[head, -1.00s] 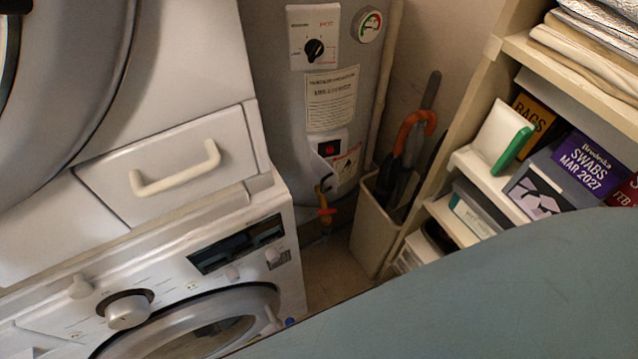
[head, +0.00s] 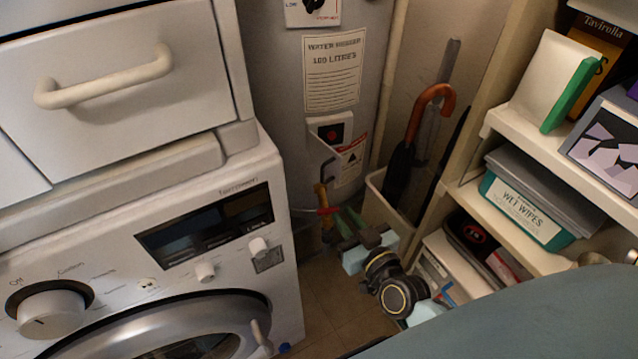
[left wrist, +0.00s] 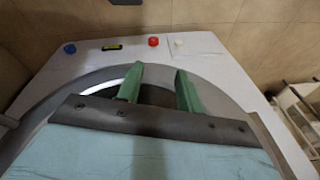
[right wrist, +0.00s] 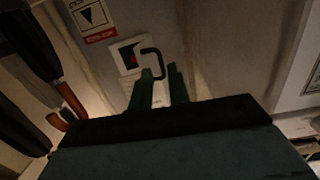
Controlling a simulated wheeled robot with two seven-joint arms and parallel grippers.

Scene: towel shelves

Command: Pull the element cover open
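The element cover (head: 331,130) is a small white panel with a dark window and red switch, low on the grey water heater (head: 285,60). A dark hooked handle (head: 327,168) sticks out below it. In the right wrist view, the cover (right wrist: 128,55) and hook (right wrist: 153,58) are straight ahead. My right gripper (head: 345,222) is below the hook in the head view. Its green fingers (right wrist: 160,80) are apart, with the hook's lower end appearing between their tips; contact is unclear. My left gripper (left wrist: 158,85) is open and empty, facing a white machine's round door.
A washing machine (head: 200,215) stands left of the heater, with a handled drawer (head: 110,80) above. A bin (head: 375,205) with an umbrella (head: 425,105) stands right of the heater. Shelves (head: 545,145) with boxes are close on the right. A valve (head: 322,197) hangs below the cover.

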